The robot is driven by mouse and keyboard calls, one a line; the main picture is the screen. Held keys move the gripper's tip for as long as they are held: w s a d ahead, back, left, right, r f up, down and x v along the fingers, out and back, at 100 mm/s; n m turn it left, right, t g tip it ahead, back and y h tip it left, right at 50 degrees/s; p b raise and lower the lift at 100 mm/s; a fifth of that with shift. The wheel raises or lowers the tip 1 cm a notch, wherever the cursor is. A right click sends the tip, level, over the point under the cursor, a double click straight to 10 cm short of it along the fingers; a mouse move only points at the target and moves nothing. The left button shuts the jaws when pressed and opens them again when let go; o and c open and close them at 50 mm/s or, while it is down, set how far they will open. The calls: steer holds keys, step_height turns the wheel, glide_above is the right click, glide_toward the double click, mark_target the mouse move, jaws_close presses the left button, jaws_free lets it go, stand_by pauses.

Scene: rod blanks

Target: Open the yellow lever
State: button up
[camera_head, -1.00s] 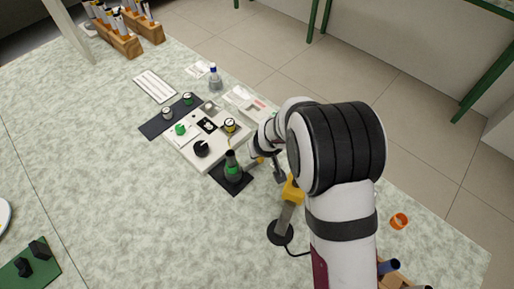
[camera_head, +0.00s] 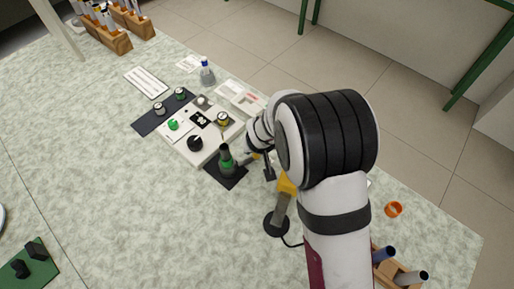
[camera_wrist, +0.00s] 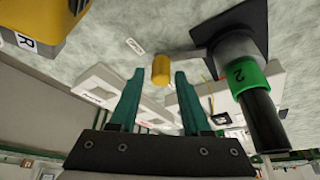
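The yellow lever (camera_wrist: 161,70) shows in the wrist view as a short yellow cylinder on a grey arm that runs to a dark fixture. The fixture (camera_wrist: 247,75) has a black base, a green band marked 2 and a black tube. In the head view the fixture (camera_head: 226,162) stands on a black plate, and only a small yellow bit of the lever shows beside my arm. My gripper (camera_wrist: 159,73) has its two teal fingers apart, with the yellow lever between their tips as seen from the wrist. I cannot tell whether either finger touches it.
A yellow box on a grey post (camera_head: 283,195) stands close to my arm; its R label shows in the wrist view (camera_wrist: 25,40). A white panel with knobs (camera_head: 208,150) lies behind the fixture. An orange ring (camera_head: 393,209) lies at right.

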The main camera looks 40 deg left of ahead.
steer(key=shift+o, duration=0.4)
steer(key=v, duration=1.6)
steer(key=shift+w+a+f, duration=0.1)
steer(key=shift+c, duration=0.4)
steer(key=w+a+f+n, duration=0.1)
steer(key=a, duration=0.1)
steer(key=w+a+f+n+g, duration=0.1)
steer(key=w+a+f, duration=0.1)
steer(key=a, duration=0.1)
steer(key=w+a+f+n, duration=0.1)
steer(key=w+a+f, duration=0.1)
steer(key=shift+w+a+n+g, duration=0.1)
steer(key=shift+a+n+g, duration=0.15)
steer(key=shift+n+g, duration=0.05)
jaws_close()
steer(key=x, duration=0.9)
steer(key=shift+a+f, duration=0.15)
steer(key=shift+f, duration=0.2)
steer(key=shift+s+d, duration=0.2)
steer(key=shift+d, duration=0.4)
steer(key=shift+s+d, duration=0.2)
steer(key=shift+d, duration=0.45)
steer(key=shift+s+d, duration=0.3)
steer(key=shift+d, duration=0.35)
